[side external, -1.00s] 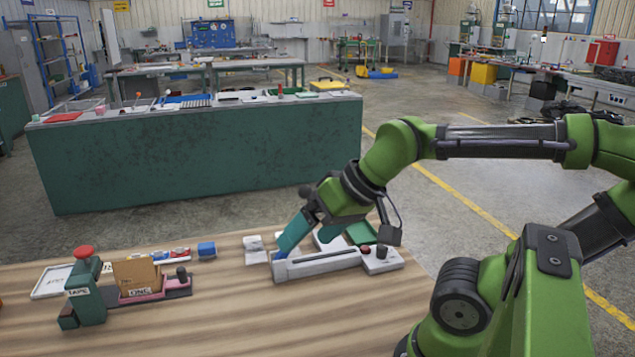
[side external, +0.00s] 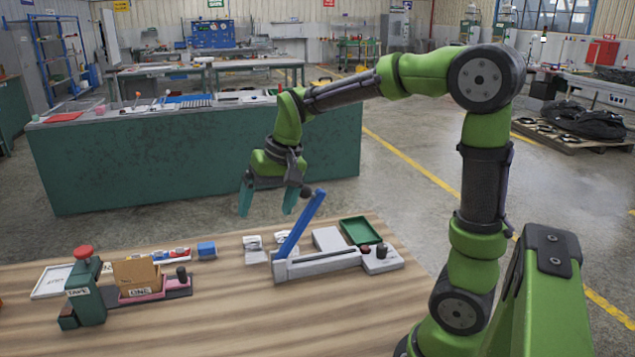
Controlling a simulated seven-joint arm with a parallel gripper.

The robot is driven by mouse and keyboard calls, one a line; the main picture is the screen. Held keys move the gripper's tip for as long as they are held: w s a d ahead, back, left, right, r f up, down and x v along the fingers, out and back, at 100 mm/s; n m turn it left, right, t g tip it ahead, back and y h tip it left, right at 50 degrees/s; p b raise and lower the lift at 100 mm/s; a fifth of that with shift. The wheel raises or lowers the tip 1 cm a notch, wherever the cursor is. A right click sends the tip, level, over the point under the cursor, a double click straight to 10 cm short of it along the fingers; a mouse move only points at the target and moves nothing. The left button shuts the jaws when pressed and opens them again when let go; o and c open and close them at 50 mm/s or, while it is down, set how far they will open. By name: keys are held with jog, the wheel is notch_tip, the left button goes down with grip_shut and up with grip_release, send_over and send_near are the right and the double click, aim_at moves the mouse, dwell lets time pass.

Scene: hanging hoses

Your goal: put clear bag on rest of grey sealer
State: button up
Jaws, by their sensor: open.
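The grey sealer (side external: 318,264) is a long low bar on the wooden table, with its blue lever (side external: 301,223) raised and tilted up to the right. A flat light-grey plate (side external: 327,239) lies just behind it; I cannot tell whether this is its rest. Two small whitish packets lie to its left, a near one (side external: 254,250) and one (side external: 284,242) partly hidden behind the lever; which is the clear bag is too small to tell. My gripper (side external: 267,205) is open and empty, above and behind the packets, its fingers pointing down, left of the lever's top.
A green tray (side external: 361,230) and a grey box with knobs (side external: 382,262) stand right of the sealer.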

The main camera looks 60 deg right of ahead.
jog(key=w+d+f+m+g+h, duration=0.1)
jog(key=w+d+f+g, duration=0.15)
jog(key=w+d, duration=0.3)
jog(key=w+d+f+m+g, duration=0.1)
jog(key=w+d+f, duration=0.3)
jog(key=w, duration=0.2)
send_over(254, 246)
jog(key=f, duration=0.9)
jog(key=shift+s+a+f, duration=0.2)
jog(key=shift+s+a, duration=0.05)
jog(key=shift+a, duration=0.1)
jog(key=shift+w+d+f, duration=0.15)
jog(key=shift+f, duration=1.3)
jog(key=shift+w+d+f, duration=0.1)
jog(key=shift+d+f, duration=0.05)
jog(key=shift+f, duration=1.25)
jog(key=shift+r, duration=0.1)
jog(key=c, duration=1.2)
